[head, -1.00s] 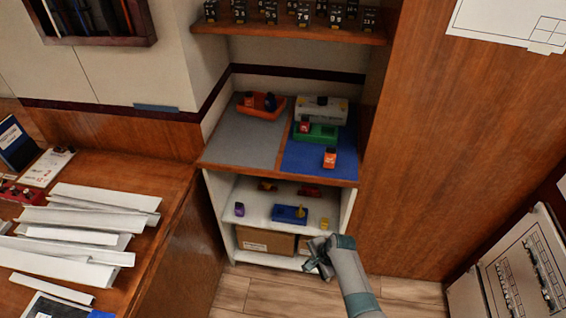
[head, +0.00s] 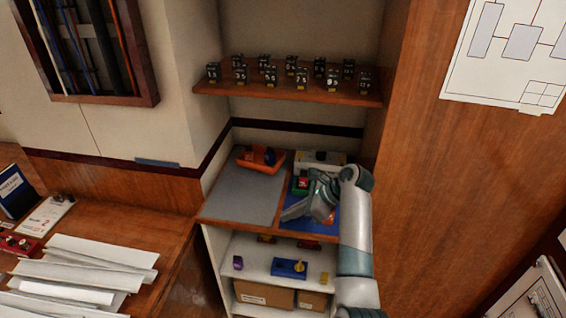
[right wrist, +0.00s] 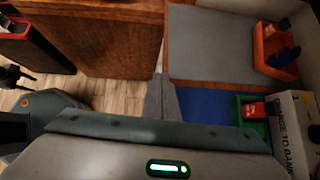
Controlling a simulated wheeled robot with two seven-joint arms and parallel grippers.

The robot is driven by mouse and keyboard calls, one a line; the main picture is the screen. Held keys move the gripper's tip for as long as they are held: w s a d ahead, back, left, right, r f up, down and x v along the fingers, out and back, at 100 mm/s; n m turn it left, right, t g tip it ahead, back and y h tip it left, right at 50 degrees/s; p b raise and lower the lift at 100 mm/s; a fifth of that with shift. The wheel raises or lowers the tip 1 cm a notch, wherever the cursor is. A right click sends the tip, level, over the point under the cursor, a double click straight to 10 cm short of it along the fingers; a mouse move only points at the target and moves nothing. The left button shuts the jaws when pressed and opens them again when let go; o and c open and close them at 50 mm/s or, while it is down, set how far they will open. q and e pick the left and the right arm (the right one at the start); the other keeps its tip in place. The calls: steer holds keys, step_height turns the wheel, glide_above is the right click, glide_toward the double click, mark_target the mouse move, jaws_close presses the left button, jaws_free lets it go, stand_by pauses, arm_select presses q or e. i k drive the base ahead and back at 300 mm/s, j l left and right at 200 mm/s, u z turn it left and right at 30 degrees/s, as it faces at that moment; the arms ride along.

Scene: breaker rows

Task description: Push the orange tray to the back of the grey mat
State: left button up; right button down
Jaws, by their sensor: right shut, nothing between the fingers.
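The orange tray (head: 247,163) sits at the back of the grey mat (head: 241,192), on the left half of the wooden counter. It holds a red-orange block and a dark blue piece. It also shows in the right wrist view (right wrist: 260,52), at the far right of the grey mat (right wrist: 215,45). My right gripper (head: 286,215) is shut and empty, over the counter near the divide between the grey and blue mats. It is in front of the tray and to its right, clear of it. My left gripper is in neither view.
The blue mat (head: 331,222) lies to the right, partly hidden by my arm. A green tray (right wrist: 250,112) and a pale box (right wrist: 291,130) stand on it. A shelf (head: 290,91) with several black blocks hangs above. A lower shelf (head: 262,250) holds a blue tray (head: 289,268). The grey mat's front is clear.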

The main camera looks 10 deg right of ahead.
mark_target(261, 159)
steer(key=i+l, duration=0.2)
steer(key=i, duration=0.2)
steer(key=i+l, duration=0.2)
steer(key=i, duration=0.25)
